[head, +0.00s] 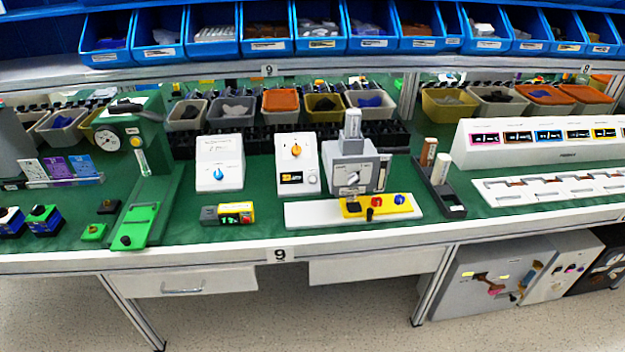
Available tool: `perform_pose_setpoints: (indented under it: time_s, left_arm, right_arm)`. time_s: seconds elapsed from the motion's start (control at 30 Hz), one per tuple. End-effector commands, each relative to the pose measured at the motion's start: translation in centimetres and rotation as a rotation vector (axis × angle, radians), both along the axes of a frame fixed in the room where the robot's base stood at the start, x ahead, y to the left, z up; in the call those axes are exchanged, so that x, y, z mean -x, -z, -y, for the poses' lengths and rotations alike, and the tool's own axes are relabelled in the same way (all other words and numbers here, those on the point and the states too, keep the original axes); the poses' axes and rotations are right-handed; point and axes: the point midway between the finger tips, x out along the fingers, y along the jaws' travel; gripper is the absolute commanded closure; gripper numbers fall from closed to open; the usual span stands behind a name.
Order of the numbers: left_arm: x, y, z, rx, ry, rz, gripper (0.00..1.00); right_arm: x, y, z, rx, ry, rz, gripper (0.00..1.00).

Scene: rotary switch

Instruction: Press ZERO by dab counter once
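A small dark and yellow box (228,213) with a lit display sits near the front of the green bench top, left of centre. It looks like the dab counter, but its lettering is too small to read, and I cannot make out a ZERO label. Right of it, a white base carries a yellow panel (378,206) with a red knob or button (377,200), a blue one (399,199) and a dark one. Neither of my grippers is in view.
Behind the box stand a white unit with a blue knob (219,163), one with an orange knob (296,164) and a grey machine (352,168). A green press (130,150) stands at left. A dark holder (439,190) stands at right.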

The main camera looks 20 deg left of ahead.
Motion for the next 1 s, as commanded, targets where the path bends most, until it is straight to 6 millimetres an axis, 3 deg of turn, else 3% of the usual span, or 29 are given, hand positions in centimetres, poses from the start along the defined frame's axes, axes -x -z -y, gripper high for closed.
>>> perform_pose_setpoints:
  time_s: [0.03, 0.2, 1.0]
  left_arm:
    - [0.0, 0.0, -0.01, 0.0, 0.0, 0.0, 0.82]
    - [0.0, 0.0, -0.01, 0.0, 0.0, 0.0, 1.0]
    - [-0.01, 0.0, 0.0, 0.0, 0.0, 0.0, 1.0]
  right_arm:
    - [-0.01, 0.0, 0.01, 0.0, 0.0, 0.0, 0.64]
    - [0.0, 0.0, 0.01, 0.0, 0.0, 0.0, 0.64]
    - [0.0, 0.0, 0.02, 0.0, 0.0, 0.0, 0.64]
